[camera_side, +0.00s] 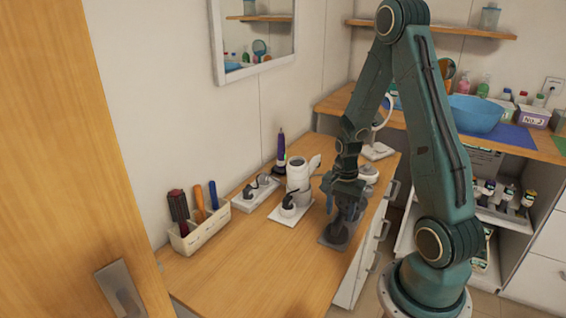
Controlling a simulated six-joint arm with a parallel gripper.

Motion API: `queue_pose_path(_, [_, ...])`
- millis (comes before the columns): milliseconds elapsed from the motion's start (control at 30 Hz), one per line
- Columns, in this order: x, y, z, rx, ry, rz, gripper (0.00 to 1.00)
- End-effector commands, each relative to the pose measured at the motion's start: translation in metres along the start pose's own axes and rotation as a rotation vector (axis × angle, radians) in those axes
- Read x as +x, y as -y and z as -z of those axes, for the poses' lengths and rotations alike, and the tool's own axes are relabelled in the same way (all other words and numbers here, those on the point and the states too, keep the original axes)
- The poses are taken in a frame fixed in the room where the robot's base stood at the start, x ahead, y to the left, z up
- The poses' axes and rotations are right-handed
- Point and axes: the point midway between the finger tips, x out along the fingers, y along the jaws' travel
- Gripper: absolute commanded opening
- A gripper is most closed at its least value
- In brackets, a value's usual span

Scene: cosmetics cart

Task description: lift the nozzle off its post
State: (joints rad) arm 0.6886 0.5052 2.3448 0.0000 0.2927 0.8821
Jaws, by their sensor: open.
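My gripper (346,208) points down near the front right of the wooden counter. It is open, and the small view does not show its fingers clearly. Directly below it a dark grey piece (337,232), which looks like the nozzle on its post, stands on a grey base plate (330,243). The gripper overlaps its top, so I cannot tell whether they touch. The post itself is not clearly visible.
A white dryer-like device (298,178) stands left of the gripper, with a white plate (289,212) in front. A purple-topped bottle (281,150) and a tool caddy (203,230) are farther left. The front counter (250,270) is clear.

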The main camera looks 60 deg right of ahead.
Motion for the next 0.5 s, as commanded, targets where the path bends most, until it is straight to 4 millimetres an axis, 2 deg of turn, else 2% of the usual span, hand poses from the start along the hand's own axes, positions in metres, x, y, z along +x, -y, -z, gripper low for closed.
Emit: queue_pose_path(500, [0.042, 0.002, 0.001, 0.0, 0.001, -0.001, 0.47])
